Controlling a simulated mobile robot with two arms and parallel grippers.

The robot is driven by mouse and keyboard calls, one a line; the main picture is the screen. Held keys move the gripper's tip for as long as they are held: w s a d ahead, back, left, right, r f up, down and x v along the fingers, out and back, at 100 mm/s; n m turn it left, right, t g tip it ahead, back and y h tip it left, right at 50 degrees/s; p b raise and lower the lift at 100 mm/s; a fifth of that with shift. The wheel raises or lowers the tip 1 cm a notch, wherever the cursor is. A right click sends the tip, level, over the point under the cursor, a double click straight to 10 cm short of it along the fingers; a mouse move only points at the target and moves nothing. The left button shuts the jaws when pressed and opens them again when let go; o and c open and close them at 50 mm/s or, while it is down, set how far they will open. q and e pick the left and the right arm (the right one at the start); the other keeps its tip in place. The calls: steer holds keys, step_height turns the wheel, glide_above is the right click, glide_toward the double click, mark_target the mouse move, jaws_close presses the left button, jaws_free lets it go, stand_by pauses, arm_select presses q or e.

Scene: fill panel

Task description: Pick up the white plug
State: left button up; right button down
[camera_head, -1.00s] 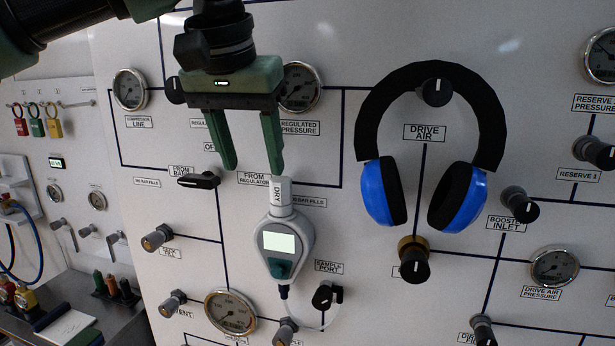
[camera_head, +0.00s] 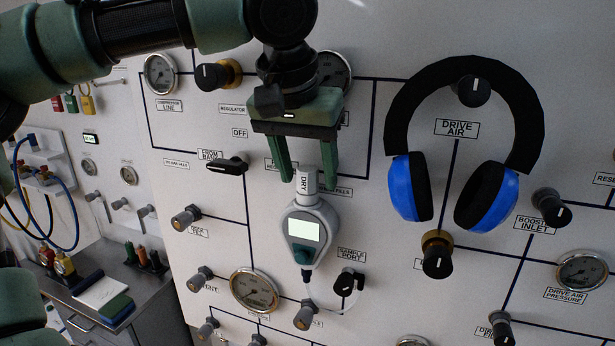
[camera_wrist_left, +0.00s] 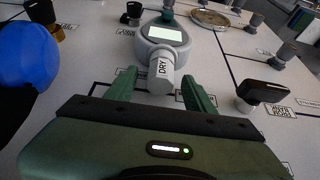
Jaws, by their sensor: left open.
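A white plug (camera_head: 306,180) marked DRY sits on top of a grey handheld meter (camera_head: 327,213) with a lit screen, on the panel. In the left wrist view the plug (camera_wrist_left: 161,76) points toward my gripper. My left gripper (camera_head: 309,183) is open, pointing down, with one finger on each side of the plug's upper end. In the left wrist view its fingertips (camera_wrist_left: 160,82) also lie on either side of the plug, with gaps visible. My right gripper is not in view.
Blue headphones with a black band (camera_head: 484,195) hang to the right. A black handle (camera_head: 226,166) sticks out left of the plug. A black knob (camera_head: 350,281) and a round gauge (camera_head: 254,290) are below. A metal bench (camera_head: 150,290) stands at the lower left.

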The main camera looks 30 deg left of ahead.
arm_select(q)
steer(key=shift+s, duration=0.1)
steer(key=c, duration=0.8)
jaws_close()
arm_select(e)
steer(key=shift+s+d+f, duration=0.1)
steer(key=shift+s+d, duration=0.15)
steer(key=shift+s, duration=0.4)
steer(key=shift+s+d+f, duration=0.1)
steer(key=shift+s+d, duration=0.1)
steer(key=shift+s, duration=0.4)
